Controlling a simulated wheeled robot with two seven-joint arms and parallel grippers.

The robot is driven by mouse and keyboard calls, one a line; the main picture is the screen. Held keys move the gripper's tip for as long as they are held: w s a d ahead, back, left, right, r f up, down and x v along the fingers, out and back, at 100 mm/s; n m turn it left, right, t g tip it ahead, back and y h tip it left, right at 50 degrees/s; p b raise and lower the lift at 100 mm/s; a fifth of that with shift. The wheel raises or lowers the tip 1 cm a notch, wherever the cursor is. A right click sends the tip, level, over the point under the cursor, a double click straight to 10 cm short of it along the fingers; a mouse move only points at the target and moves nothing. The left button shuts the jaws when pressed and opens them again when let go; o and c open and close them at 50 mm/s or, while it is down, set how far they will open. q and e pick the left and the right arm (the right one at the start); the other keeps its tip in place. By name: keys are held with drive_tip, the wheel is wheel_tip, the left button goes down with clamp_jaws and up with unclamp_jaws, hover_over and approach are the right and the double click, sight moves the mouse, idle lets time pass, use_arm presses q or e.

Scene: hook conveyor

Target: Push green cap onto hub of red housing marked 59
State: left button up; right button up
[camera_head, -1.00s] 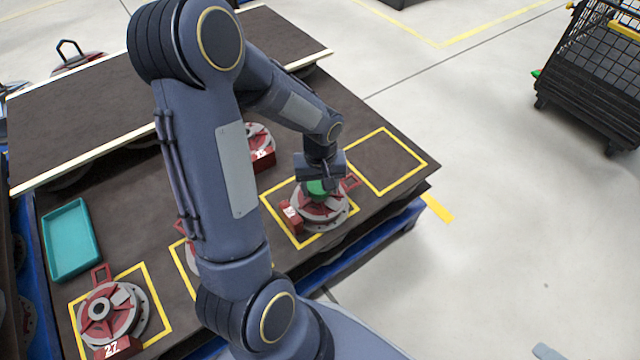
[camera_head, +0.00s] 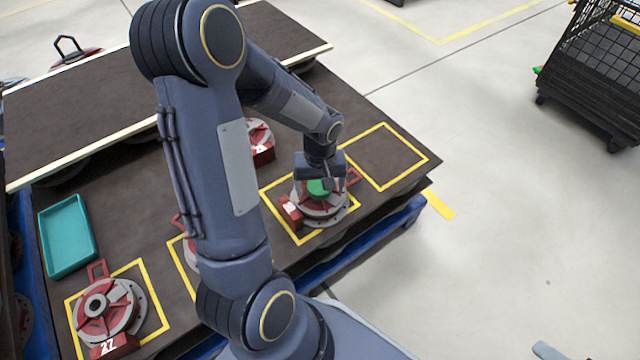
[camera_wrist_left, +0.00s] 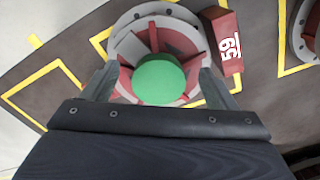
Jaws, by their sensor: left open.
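The green cap (camera_wrist_left: 160,79) sits over the centre of the red housing marked 59 (camera_wrist_left: 223,48) in the left wrist view. I cannot tell how far down on the hub it sits. In the head view the cap (camera_head: 318,187) is under my left gripper (camera_head: 322,182), and the housing (camera_head: 325,213) stands inside a yellow square. In the left wrist view my left gripper (camera_wrist_left: 155,85) is open, with one finger on each side of the cap and visible gaps between. The hub itself is hidden under the cap. My right gripper does not show.
A red housing marked 27 (camera_head: 108,310) stands at the front left. Another housing (camera_head: 260,140) is behind my arm. A teal tray (camera_head: 67,237) lies at the left. An empty yellow square (camera_head: 383,157) is right of the marked housing. A black wire cart (camera_head: 590,85) stands on the floor.

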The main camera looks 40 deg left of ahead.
use_arm(q)
drive_tip(key=shift+r, duration=0.1)
wheel_tip(320, 180, up, 8)
drive_tip(key=p, duration=0.3)
drive_tip(key=shift+f+p, duration=0.2)
drive_tip(key=shift+p, duration=0.15)
drive_tip(key=s+d+r+m+t+h, duration=0.4)
drive_tip(key=s+d+r+m+t, duration=0.25)
drive_tip(key=s+d+r, duration=0.6)
wheel_tip(320, 180, up, 32)
drive_tip(key=s+a+p, duration=0.1)
drive_tip(key=p, duration=3)
drive_tip(key=shift+s+a+r+m+g+p, duration=0.15)
drive_tip(key=shift+s+a+m+g+p, duration=0.05)
drive_tip(key=shift+a+m+g+p, duration=0.2)
